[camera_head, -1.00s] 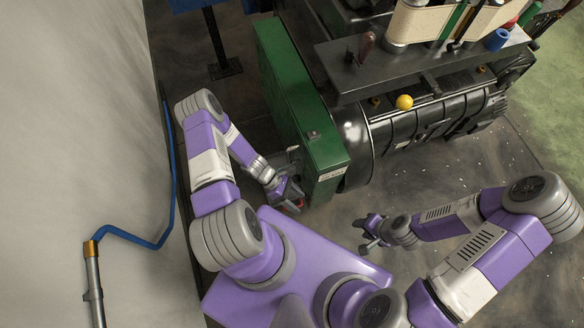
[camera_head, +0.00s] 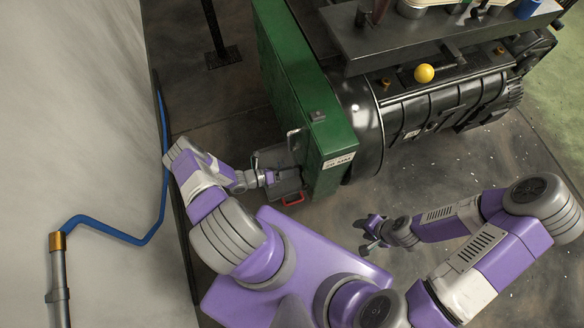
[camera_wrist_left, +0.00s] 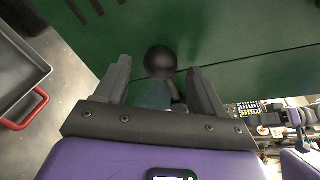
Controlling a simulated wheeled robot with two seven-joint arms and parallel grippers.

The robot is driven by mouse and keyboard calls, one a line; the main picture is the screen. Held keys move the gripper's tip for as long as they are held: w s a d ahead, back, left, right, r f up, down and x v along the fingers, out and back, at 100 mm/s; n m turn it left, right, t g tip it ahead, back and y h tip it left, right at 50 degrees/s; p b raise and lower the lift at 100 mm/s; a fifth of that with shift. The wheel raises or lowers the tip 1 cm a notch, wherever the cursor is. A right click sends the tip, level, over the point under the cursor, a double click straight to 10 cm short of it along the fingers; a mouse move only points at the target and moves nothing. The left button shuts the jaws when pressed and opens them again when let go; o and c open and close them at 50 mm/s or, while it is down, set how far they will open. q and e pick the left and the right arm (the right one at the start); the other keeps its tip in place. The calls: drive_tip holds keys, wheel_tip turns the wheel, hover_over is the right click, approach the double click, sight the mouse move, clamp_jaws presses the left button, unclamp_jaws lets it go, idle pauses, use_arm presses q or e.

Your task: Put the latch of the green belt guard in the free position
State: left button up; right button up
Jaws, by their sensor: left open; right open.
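The green belt guard (camera_head: 305,95) is a long box standing at the left end of the black machine. My left gripper (camera_head: 285,176) is at its near left side, below a bent grey handle (camera_head: 294,138). In the left wrist view, the guard's green face (camera_wrist_left: 225,35) fills the top. A round dark knob (camera_wrist_left: 160,62), apparently the latch's, stands out between and just beyond the open left fingers (camera_wrist_left: 158,88); contact cannot be told. The latch's position is unclear. My right gripper (camera_head: 370,232) is open and empty, away from the guard.
A grey tray with a red handle (camera_head: 293,199) lies low under my left gripper; it also shows in the left wrist view (camera_wrist_left: 22,70). The black machine (camera_head: 420,110) carries a yellow ball (camera_head: 424,73). A blue bent pipe (camera_head: 120,235) runs along the wall at left.

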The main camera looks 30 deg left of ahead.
use_arm(q)
drive_tip(key=shift+w+d+f, duration=0.15)
drive_tip(key=shift+w+d, duration=0.3)
clamp_jaws()
